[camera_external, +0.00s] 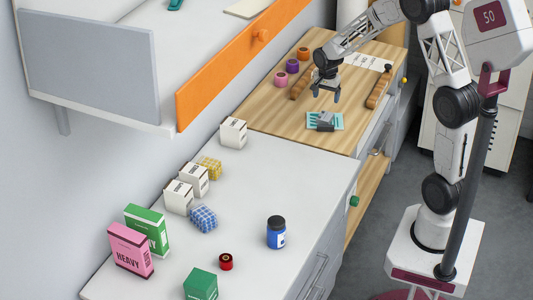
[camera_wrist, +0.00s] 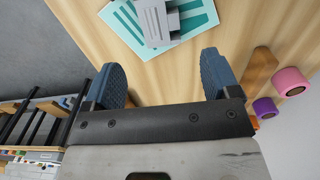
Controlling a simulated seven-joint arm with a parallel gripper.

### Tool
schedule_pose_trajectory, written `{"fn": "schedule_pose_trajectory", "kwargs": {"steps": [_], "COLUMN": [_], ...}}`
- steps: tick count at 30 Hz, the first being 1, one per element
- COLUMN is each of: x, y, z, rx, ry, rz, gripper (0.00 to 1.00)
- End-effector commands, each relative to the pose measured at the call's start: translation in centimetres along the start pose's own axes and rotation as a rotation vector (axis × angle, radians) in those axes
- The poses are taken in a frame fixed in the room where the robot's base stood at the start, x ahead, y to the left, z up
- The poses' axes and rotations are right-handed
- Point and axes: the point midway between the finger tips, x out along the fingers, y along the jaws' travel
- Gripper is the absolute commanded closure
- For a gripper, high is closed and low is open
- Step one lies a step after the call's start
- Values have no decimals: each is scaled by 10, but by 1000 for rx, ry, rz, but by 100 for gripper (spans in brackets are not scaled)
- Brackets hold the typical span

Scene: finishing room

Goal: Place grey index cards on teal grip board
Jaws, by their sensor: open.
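The grey index cards (camera_external: 325,119) form a small grey block lying on the teal grip board (camera_external: 338,124), which has white and teal stripes and rests on the wooden worktop. In the wrist view the grey cards (camera_wrist: 154,22) lie over the middle of the teal board (camera_wrist: 201,20), both cut off by the top edge. My gripper (camera_external: 328,96) is open and empty, above the worktop and just behind the board in the external view. In the wrist view the two blue fingertips (camera_wrist: 162,68) are spread apart, short of the cards and not touching them.
Wooden bars (camera_external: 379,88) lie at both sides.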

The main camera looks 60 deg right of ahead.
Motion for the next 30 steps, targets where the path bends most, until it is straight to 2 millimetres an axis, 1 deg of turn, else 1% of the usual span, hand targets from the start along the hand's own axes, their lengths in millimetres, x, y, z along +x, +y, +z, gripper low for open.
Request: {"fn": "schedule_pose_trajectory", "kwargs": {"steps": [1,3,9,30], "x": [-7,-15,-27,-30], "y": [0,0,0,0], "z": [0,0,0,1], "rx": [0,0,0,-3], "ry": [1,1,0,1], "rz": [-2,-2,-1,-1], "gripper": [18,18,18,18]}}
